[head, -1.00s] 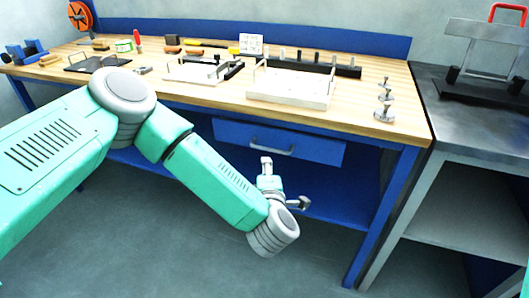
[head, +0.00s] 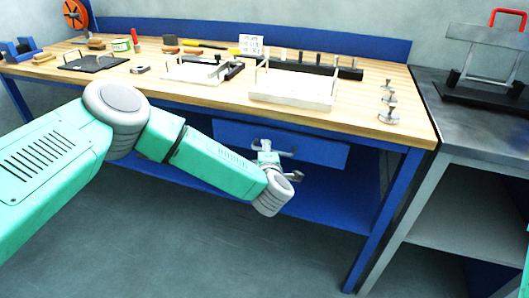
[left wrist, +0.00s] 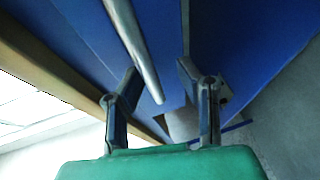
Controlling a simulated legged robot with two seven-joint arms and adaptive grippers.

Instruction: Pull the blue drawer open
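The blue drawer (head: 325,150) is under the right half of the workbench top and looks shut. Its grey bar handle (head: 286,153) is partly covered by my left gripper (head: 277,161), which is just in front of it. In the left wrist view the handle (left wrist: 135,45) runs down towards the space between the two fingers of the left gripper (left wrist: 158,70). The fingers are apart, with a gap around the bar. I cannot tell whether either finger touches it. My right gripper is not in view.
The wooden workbench top (head: 215,92) above the drawer holds a white tray (head: 295,90), metal pieces and tools. A blue lower shelf (head: 325,205) is below. A blue bench leg (head: 385,220) stands to the right, beside a grey metal table (head: 475,125). The floor in front is clear.

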